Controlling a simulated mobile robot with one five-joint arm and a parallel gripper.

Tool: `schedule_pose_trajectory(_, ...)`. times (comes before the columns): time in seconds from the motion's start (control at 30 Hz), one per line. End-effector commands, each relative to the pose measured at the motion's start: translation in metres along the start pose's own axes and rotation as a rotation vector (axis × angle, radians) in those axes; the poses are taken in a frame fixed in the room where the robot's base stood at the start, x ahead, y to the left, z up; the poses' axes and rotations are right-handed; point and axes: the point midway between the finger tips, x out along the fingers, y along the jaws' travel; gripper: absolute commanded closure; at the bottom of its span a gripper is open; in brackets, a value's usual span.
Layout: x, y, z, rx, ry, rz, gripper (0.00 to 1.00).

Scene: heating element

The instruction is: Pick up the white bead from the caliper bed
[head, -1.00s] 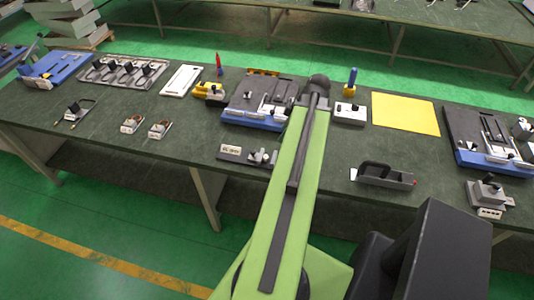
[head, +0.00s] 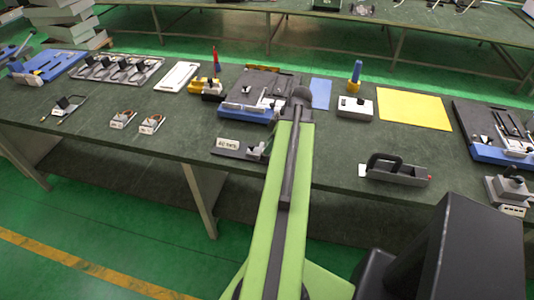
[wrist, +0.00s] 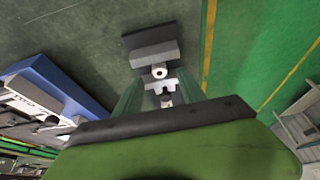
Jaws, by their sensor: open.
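The caliper bed (wrist: 152,45) shows in the wrist view as a dark grey block with a lighter step, near the top centre. The white bead (wrist: 159,71) is a small white ring with a dark hole at its lower edge. My gripper (wrist: 160,93) is open, its two green fingers on either side just below the bead in the picture. A white notched part (wrist: 161,86) shows between the fingers; I cannot tell whether they touch anything. In the head view the caliper bed (head: 236,146) lies at the table's front edge, partly hidden by my arm.
A blue and grey fixture (head: 248,108) stands behind the caliper bed; its blue side (wrist: 65,80) shows left in the wrist view. Two small clamps (head: 137,121) lie to the left. A black-handled tool (head: 393,171) lies right of my arm. Bare table lies between.

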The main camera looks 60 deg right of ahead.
Motion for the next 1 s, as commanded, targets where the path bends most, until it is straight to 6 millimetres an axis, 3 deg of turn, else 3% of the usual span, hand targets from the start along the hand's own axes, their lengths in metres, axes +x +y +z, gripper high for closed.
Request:
schedule_pose_trajectory(0.03, 0.018, 0.002, 0.003, -0.001, 0.000, 0.000, 0.52)
schedule_pose_trajectory(0.17, 0.038, 0.002, 0.003, -0.002, 0.000, 0.000, 0.52)
schedule_pose_trajectory(0.43, 0.037, 0.002, 0.000, -0.001, 0.000, 0.000, 0.54)
schedule_pose_trajectory(0.8, 0.037, 0.002, 0.000, -0.002, 0.000, 0.000, 1.00)
schedule_pose_trajectory(1.0, 0.037, 0.002, 0.000, -0.002, 0.000, 0.000, 1.00)
